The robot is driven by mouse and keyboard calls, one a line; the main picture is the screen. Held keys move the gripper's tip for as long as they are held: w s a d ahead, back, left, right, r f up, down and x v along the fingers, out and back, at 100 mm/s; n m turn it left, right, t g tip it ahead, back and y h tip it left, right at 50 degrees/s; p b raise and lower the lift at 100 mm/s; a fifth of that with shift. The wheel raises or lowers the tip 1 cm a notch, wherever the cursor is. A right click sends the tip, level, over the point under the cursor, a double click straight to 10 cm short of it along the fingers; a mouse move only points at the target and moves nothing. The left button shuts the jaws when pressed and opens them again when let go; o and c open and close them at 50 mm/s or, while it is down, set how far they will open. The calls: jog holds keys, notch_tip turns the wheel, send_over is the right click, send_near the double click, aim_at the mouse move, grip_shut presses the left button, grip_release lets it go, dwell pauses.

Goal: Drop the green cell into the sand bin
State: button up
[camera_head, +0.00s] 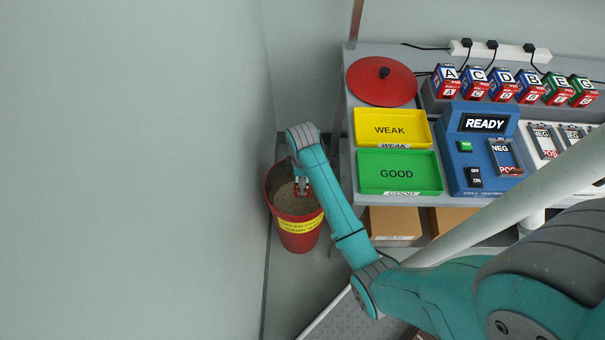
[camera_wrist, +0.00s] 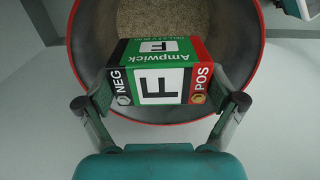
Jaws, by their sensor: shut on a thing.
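The green cell (camera_wrist: 152,70), marked F, with a black NEG end and a red POS end, is held between the fingertips of my gripper (camera_wrist: 165,97) in the wrist view. The jaws are shut on its two ends. The red sand bin (camera_wrist: 76,70) lies below it, with sand (camera_wrist: 160,18) showing inside. In the head view my gripper (camera_head: 302,186) is over the opening of the sand bin (camera_head: 298,238), which bears a yellow label. The cell is small and partly hidden by the arm there. The exact height above the sand cannot be told.
Right of the bin is a bench with a yellow WEAK tray (camera_head: 410,114), a green GOOD tray (camera_head: 430,160), a red lid (camera_head: 381,92) and a blue tester (camera_head: 462,150) reading READY. Several cells stand in a rack at the back. A bare wall is left of the bin.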

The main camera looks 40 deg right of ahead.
jog(key=shift+f, duration=0.2)
jog(key=o, duration=1.3)
jog(key=shift+o, duration=0.2)
jog(key=shift+r, duration=3.75)
